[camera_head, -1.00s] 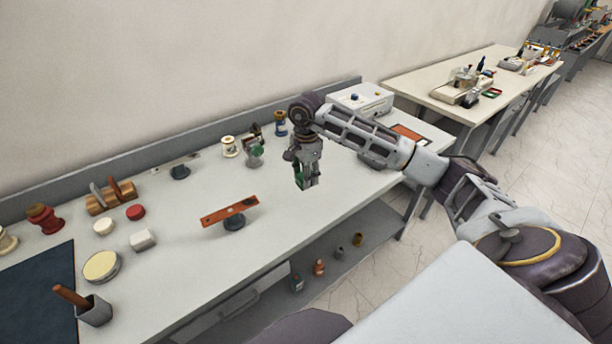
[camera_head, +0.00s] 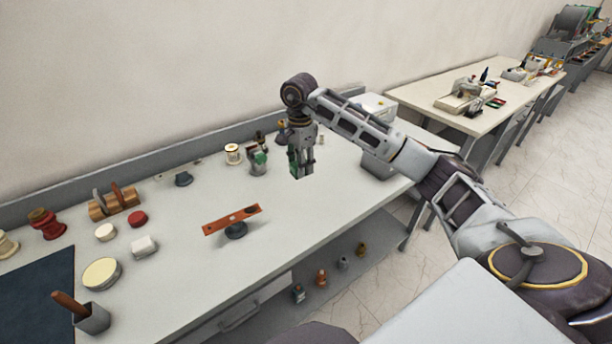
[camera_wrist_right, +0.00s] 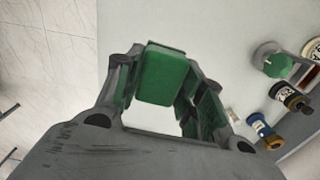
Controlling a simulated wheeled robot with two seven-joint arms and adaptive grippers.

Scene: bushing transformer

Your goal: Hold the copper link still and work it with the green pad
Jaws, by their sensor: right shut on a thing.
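The copper link (camera_head: 232,219) is a flat orange-brown bar with holes. It rests on a small dark round stand (camera_head: 236,231) near the middle of the bench, with no gripper on it. My right gripper (camera_head: 302,172) points down above the bench, to the right of and beyond the link, clear of it. It is shut on the green pad (camera_wrist_right: 162,74), a small block that shows between the fingers in the right wrist view. In the head view the fingers hide most of the pad. My left gripper is not in view.
A small device with a green knob (camera_head: 258,161) and a spool (camera_head: 233,153) stand left of my right gripper. The bench around the link is clear.

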